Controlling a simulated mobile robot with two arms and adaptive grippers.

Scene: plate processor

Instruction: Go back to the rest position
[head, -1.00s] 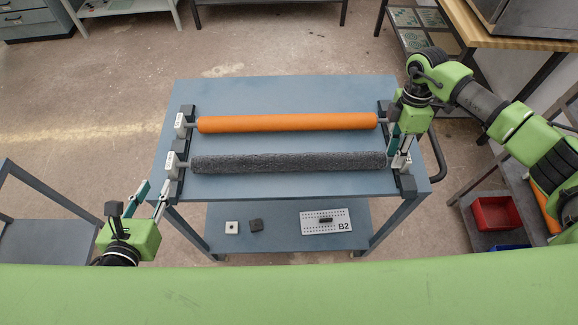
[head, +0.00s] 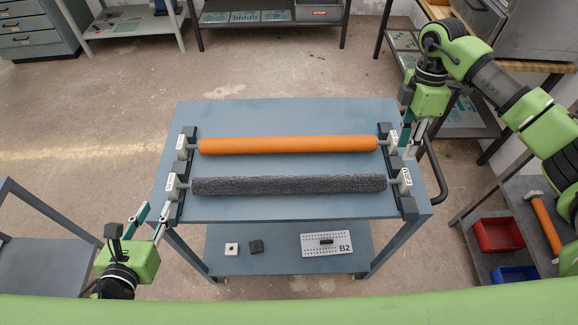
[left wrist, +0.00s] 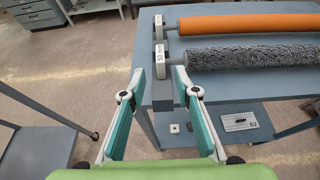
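My left gripper (head: 150,222) is open and empty, just off the front left corner of the blue table (head: 290,210). In the left wrist view its two fingers (left wrist: 158,110) stand wide apart with nothing between them. My right gripper (head: 411,140) is above the right end of the table, by the right end of the orange roller (head: 288,146). Its fingers point down and look apart, with no roller seen between them. The grey textured roller (head: 288,185) lies in front of the orange one. Both rest in holders at their ends.
The lower shelf holds a white block (head: 231,249), a dark block (head: 256,246) and a plate marked B2 (head: 327,244). A side table (head: 45,262) stands at left. Red (head: 497,235) and blue (head: 515,274) bins sit at right. Open floor lies behind the table.

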